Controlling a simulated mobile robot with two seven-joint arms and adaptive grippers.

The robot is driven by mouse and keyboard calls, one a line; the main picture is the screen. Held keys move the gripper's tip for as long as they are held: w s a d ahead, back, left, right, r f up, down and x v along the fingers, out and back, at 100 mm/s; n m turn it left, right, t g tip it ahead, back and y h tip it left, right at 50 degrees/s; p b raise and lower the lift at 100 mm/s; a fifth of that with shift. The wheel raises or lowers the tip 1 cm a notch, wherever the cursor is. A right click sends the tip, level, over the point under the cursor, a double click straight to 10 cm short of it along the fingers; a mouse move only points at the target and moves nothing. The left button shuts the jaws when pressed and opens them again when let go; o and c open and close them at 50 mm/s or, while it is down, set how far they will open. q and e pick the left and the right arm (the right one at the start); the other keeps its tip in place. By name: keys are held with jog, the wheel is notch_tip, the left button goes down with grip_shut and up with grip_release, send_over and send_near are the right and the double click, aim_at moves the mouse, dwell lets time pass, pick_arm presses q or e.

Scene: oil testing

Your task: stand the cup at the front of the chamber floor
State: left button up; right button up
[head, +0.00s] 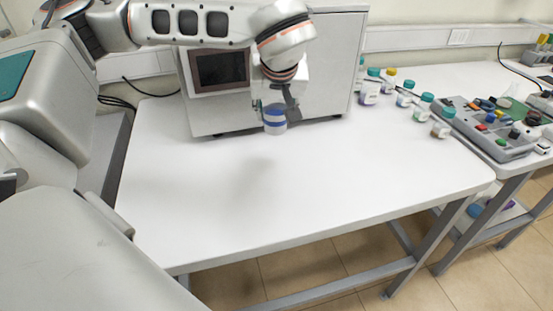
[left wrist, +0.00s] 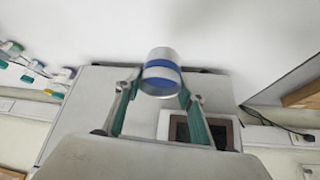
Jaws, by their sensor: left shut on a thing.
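The cup (head: 274,119) is pale with a blue band. My left gripper (head: 274,106) is shut on it, reaching down from above in front of the grey machine. In the left wrist view, the cup (left wrist: 161,64) sits between the two green-sided fingers of the gripper (left wrist: 160,88). The cup looks roughly upright, close to the machine's front; I cannot tell whether it touches anything below. The grey machine (head: 335,70) stands at the back of the table with a dark screen. My arm covers part of its front, and no chamber floor can be made out. My right gripper is out of view.
The white table (head: 300,185) is clear in front of the machine. Several lidded jars (head: 405,97) stand to the right. A grey tray of small coloured parts (head: 490,128) lies at the far right. A cable (head: 150,92) runs behind on the left.

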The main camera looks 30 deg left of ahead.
pick_arm(q)
notch_tip(320, 180, down, 13)
jog(key=shift+f+b, duration=0.1)
jog(key=shift+b, duration=0.4)
jog(key=shift+f, duration=0.1)
jog(key=o, duration=1.2)
